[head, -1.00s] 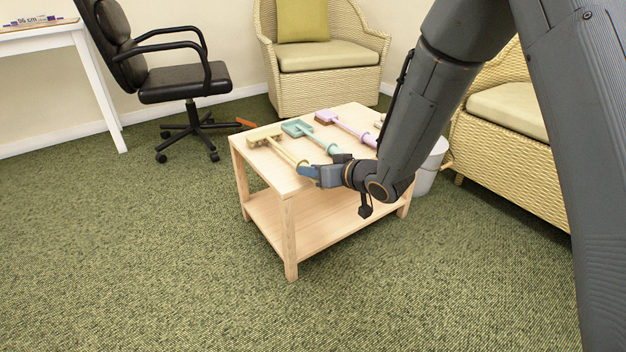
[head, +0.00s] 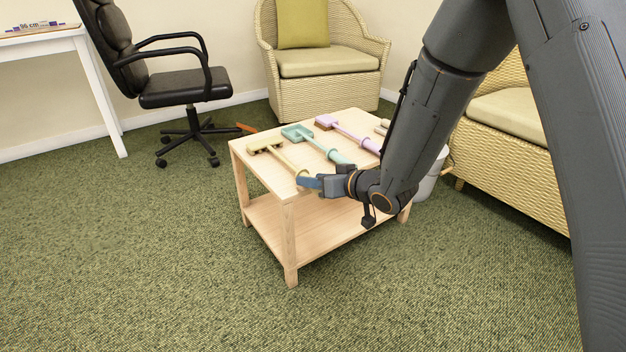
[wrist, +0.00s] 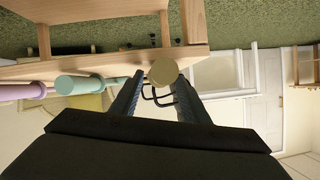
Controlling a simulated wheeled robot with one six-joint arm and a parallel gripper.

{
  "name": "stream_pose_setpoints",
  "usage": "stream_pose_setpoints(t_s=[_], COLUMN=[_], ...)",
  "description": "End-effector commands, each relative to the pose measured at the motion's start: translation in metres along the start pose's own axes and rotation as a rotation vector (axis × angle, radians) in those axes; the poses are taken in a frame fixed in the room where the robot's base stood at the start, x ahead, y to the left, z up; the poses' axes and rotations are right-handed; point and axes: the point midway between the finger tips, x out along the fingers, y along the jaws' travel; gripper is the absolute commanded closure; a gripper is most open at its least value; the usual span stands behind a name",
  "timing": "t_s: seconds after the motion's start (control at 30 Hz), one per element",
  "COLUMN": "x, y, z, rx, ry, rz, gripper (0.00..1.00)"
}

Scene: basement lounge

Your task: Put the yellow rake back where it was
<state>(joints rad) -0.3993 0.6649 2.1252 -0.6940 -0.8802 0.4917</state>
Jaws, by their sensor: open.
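The yellow rake (head: 276,153) lies on the light wooden table (head: 262,180), head toward the far left and handle toward the near edge. My gripper (head: 309,183) is at the handle's near end, at the table's front edge. In the wrist view, the round end of the rake's handle (wrist: 162,73) shows between the tips of my two spread fingers (wrist: 157,88). The jaws are open, and I cannot tell whether either finger touches the handle.
A teal shovel (head: 318,143) and a purple-handled tool (head: 347,130) lie beside the rake. Another tool is partly hidden by my arm. An office chair (head: 185,85), wicker armchair (head: 325,90) and grey bin (head: 432,175) stand around. Carpet at the front left is clear.

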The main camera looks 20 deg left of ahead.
Motion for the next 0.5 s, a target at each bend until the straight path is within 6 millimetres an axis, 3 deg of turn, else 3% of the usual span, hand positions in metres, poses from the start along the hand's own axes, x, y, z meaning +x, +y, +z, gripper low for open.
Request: stream_pose_setpoints(t_s=[0.3,0.5], x=[-0.065,-0.097], y=[-0.001,0.000], z=[-0.003,-0.003], rx=[0.002,0.002], ry=[0.001,0.001], rz=[0.003,0.002], gripper=[0.58,0.58])
